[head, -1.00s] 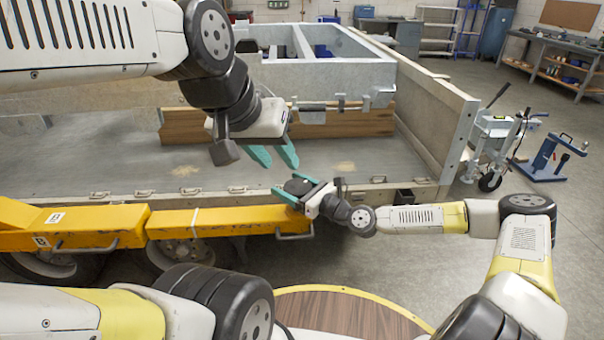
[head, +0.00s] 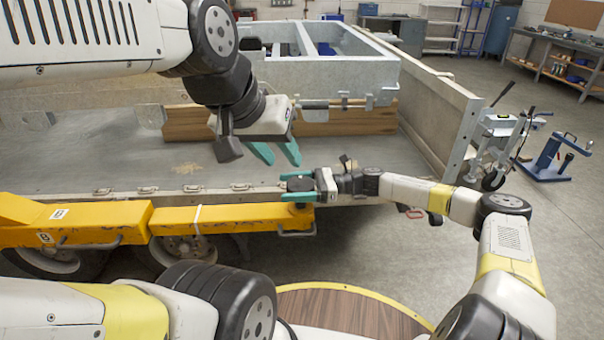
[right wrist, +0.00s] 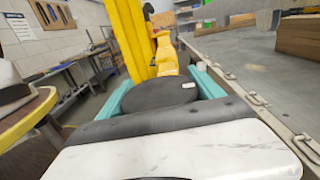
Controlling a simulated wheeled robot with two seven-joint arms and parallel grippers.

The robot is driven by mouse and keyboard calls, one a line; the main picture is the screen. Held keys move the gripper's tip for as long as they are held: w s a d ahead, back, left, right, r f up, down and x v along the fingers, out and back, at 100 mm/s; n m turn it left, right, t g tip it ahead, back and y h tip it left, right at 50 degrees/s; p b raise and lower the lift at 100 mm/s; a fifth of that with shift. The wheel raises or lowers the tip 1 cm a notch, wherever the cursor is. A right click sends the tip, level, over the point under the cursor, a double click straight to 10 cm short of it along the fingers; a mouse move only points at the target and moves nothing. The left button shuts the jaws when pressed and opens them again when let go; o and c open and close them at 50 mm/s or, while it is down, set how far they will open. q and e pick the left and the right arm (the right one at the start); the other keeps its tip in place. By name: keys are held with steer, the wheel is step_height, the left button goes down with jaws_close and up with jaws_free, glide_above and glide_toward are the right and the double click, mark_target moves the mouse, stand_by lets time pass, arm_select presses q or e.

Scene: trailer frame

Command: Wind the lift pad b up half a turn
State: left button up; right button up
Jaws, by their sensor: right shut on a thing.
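The lift pad b (head: 299,184) is a dark round disc at the right end of the yellow beam (head: 232,220), marked with a B label at its left part. In the right wrist view the pad (right wrist: 155,94) fills the space between my teal fingers and carries a small white mark near its right edge. My right gripper (head: 298,186) comes in from the right and is shut on the pad, one finger on each side. My left gripper (head: 278,152) hangs above the trailer bed, fingers apart, holding nothing. The screw under the pad is hidden.
The trailer bed (head: 350,160) lies just behind the pad, with its side edge and latches close to my right gripper. A grey metal frame (head: 330,72) rests on wooden beams on the bed. A blue stand (head: 548,160) is on the floor at right.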

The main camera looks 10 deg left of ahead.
steer(key=n+g+h, duration=0.1)
steer(key=g, duration=0.1)
steer(key=n+g+h, duration=0.1)
steer(key=n+g, duration=0.1)
steer(key=s+n+g+h, duration=0.1)
steer(key=shift+s+d+f+g+h, duration=0.1)
steer(key=shift+f+g+h, duration=0.2)
steer(key=shift+g, duration=0.1)
steer(key=shift+s+d+f+n+g+h, duration=0.1)
steer(key=shift+s+d+n+g+h, duration=0.15)
steer(key=shift+n+g+h, duration=0.65)
steer(key=shift+s+d+n+g+h, duration=0.1)
steer(key=shift+d+n+g+h, duration=0.1)
steer(key=shift+n+g+h, duration=0.65)
steer(key=shift+c, duration=0.2)
steer(key=shift+o, duration=0.2)
steer(key=o, duration=1.2)
steer(key=shift+o, duration=0.8)
steer(key=shift+w+d+r, duration=0.1)
steer(key=shift+w+r, duration=0.05)
steer(key=shift+r, duration=0.05)
